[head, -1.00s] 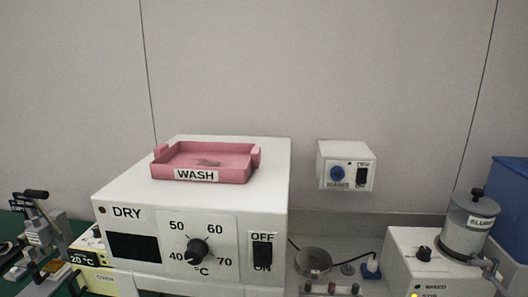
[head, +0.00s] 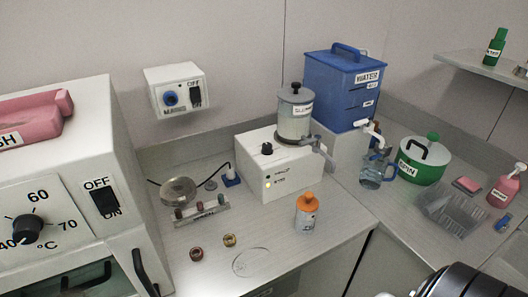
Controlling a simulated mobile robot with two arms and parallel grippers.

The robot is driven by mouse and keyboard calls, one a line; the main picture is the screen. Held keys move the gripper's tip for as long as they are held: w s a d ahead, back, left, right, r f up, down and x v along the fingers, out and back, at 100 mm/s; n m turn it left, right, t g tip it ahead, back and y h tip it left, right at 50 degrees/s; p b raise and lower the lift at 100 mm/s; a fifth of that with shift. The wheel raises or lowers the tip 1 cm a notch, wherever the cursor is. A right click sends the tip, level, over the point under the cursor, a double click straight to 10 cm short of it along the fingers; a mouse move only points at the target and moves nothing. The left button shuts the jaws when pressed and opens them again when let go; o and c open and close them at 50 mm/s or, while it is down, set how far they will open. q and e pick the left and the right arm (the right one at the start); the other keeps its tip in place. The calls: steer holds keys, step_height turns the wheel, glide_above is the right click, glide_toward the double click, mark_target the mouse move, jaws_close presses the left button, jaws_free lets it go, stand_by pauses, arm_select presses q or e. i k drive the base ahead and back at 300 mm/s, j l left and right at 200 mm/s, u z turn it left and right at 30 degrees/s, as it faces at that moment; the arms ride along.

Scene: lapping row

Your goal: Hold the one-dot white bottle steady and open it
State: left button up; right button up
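A small whitish-grey bottle with an orange cap (head: 306,214) stands upright on the grey bench in front of the white stirrer unit. The cap is on it. Its label is too small for me to tell whether it bears one dot. Neither of my grippers is in view. A black rounded part at the bottom right looks like a piece of my own arm.
Near the bottle are a clear disc (head: 251,262), two small rings, a rack of small vials (head: 202,212) and a round metal plate (head: 179,191). Behind stand the stirrer unit (head: 280,165), blue WATER tank (head: 342,90), jug (head: 376,170) and green SPIN pot (head: 424,160).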

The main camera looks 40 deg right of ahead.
mark_target(305, 222)
steer(key=z, duration=1.4)
steer(key=l, duration=0.05)
